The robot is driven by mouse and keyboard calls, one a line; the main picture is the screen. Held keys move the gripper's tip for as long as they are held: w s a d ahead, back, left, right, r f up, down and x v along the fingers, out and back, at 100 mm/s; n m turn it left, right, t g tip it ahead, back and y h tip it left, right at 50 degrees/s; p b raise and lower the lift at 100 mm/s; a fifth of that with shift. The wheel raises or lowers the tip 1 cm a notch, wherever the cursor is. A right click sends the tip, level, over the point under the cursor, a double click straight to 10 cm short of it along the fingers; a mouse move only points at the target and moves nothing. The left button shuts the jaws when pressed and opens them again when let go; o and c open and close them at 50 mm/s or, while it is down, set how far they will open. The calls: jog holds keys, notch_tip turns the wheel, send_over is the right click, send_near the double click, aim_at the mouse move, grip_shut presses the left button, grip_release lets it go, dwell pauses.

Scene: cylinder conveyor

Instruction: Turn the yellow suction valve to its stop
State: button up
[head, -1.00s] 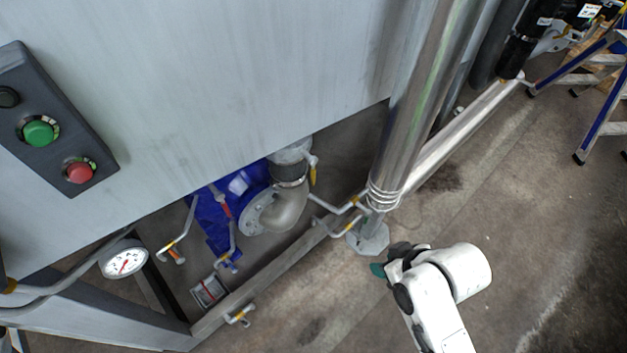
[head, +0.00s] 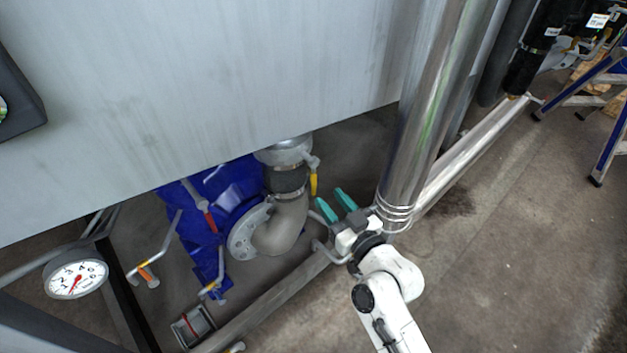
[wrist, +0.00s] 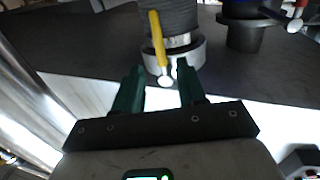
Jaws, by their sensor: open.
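The yellow valve handle (head: 314,184) hangs on the pipe below the grey tank, beside the dark coupling above the elbow. In the wrist view the yellow handle (wrist: 156,40) hangs down in front of a ribbed dark hose, with its lower end just beyond the gap between my fingers. My gripper (head: 335,204) is open and empty, with green fingertips, below and right of the handle. In the wrist view my gripper (wrist: 160,86) points toward the handle. The fingers do not appear to touch it.
A blue pump (head: 210,205) with a grey elbow pipe (head: 282,228) lies left of the handle. A shiny vertical pipe (head: 425,115) stands close to the right of my gripper. The tank (head: 220,80) overhangs above. A gauge (head: 76,279) is at lower left.

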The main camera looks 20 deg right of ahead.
aim_at(316, 182)
jog(key=w, duration=0.2)
jog(key=w+a, duration=0.1)
jog(key=w, duration=0.5)
jog(key=shift+w+a, duration=0.15)
jog(key=shift+a, duration=0.05)
jog(key=shift+c, duration=0.2)
grip_shut()
